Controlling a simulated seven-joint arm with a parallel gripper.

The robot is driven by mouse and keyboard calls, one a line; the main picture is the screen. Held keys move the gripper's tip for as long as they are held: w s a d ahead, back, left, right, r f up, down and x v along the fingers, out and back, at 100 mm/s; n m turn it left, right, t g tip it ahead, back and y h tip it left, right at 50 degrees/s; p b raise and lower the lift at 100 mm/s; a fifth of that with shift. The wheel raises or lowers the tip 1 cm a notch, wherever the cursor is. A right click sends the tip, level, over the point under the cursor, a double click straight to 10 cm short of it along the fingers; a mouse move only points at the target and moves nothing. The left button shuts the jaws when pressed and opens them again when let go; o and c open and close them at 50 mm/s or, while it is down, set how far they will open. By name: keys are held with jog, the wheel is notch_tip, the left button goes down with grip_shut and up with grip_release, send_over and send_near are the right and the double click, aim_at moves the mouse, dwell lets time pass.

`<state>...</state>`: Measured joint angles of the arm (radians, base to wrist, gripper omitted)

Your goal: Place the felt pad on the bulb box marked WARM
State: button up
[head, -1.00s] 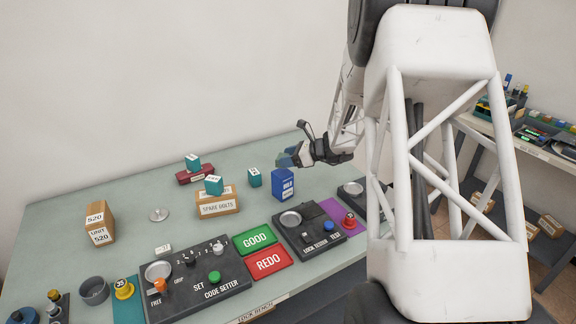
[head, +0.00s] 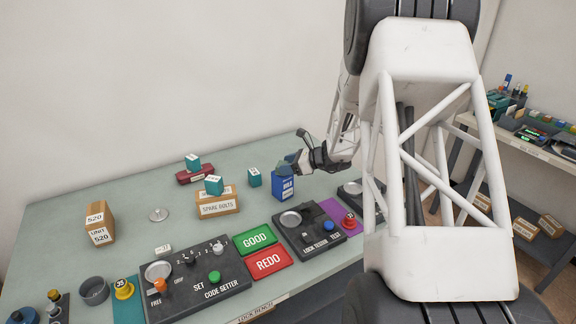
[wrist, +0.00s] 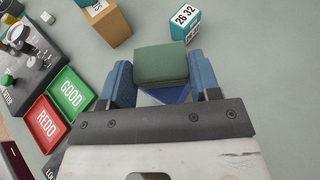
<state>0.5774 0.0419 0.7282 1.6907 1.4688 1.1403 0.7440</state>
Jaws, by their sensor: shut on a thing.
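The green felt pad (wrist: 162,64) is held between the two blue fingers of my gripper (wrist: 163,84) in the wrist view. A blue surface shows just below the pad there. In the head view my gripper (head: 289,163) is right over the top of a blue box (head: 283,190) with white print. I cannot read the word WARM on this box. The pad is hard to make out in the head view. I cannot tell whether it touches the box top.
Teal boxes stand on the bench (head: 120,190), one alone (head: 254,177), one on the spare bolts box (head: 217,208) and one on a dark red box (head: 196,177). The lock tester (head: 310,236) and the green GOOD tray (head: 255,239) lie in front. The bench behind the blue box is clear.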

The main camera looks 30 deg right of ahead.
jog(key=shift+f, duration=0.1)
jog(key=o, duration=0.9)
jog(key=v, duration=1.2)
dwell(0.5)
